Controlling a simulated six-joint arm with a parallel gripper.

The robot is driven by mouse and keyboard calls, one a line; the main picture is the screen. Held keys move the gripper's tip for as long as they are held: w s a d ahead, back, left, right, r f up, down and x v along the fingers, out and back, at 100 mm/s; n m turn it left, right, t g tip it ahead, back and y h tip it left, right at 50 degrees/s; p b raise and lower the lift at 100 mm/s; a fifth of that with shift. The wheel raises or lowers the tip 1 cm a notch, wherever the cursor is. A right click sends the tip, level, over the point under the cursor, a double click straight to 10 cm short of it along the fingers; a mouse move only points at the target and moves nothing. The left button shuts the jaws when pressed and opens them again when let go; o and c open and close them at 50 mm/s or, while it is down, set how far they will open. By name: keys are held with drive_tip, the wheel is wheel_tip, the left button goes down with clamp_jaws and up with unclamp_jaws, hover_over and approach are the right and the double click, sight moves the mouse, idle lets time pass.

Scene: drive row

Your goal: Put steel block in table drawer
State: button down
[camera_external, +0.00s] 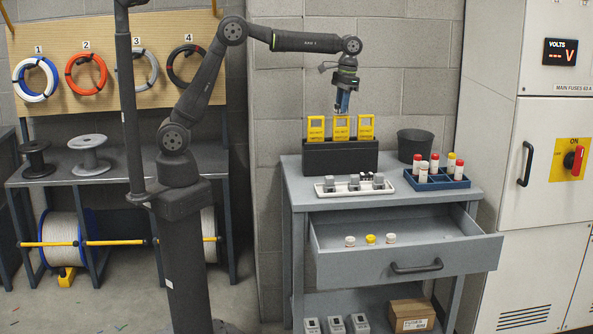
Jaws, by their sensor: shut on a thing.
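My gripper (342,106) points down above the black holder at the back of the grey table. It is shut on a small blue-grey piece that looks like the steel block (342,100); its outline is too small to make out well. The table drawer (448,228) is pulled open at the front of the table, below and to the right of my gripper. Several small capped items, white and yellow on top, stand inside toward its left; its right part is bare. The drawer has a dark handle (416,267).
The black holder (340,158) carries three yellow tags (341,128) right under my gripper. A white tray (322,190) with small grey parts, a blue rack (436,182) of capped bottles and a dark bucket (415,145) stand on the tabletop. An electrical cabinet (505,150) is at right.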

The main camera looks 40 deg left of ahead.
drive_tip(key=s+d+n, duration=0.1)
drive_tip(key=s+d, duration=0.1)
drive_tip(key=d, duration=0.2)
drive_tip(key=n+h, duration=0.2)
drive_tip(key=n, duration=1.4)
hover_over(409, 240)
drive_tip(key=s+a, duration=0.1)
drive_tip(key=a, duration=0.3)
drive_tip(key=shift+t, duration=0.3)
wheel_tip(409, 240, down, 19)
drive_tip(key=shift+r, duration=0.2)
drive_tip(key=s+d+f+n, duration=0.1)
drive_tip(key=d+f+n, duration=0.1)
drive_tip(key=f, duration=0.4)
drive_tip(key=s+d+f+n, duration=0.2)
drive_tip(key=f, duration=0.4)
drive_tip(key=s+d+f+n+t, duration=0.1)
drive_tip(key=d+f+n, duration=0.1)
drive_tip(key=f, duration=0.5)
drive_tip(key=shift+s+d+h, duration=0.25)
drive_tip(key=shift+s+h, duration=0.05)
drive_tip(key=c, duration=1.2)
unclamp_jaws()
drive_tip(key=shift+f, duration=0.1)
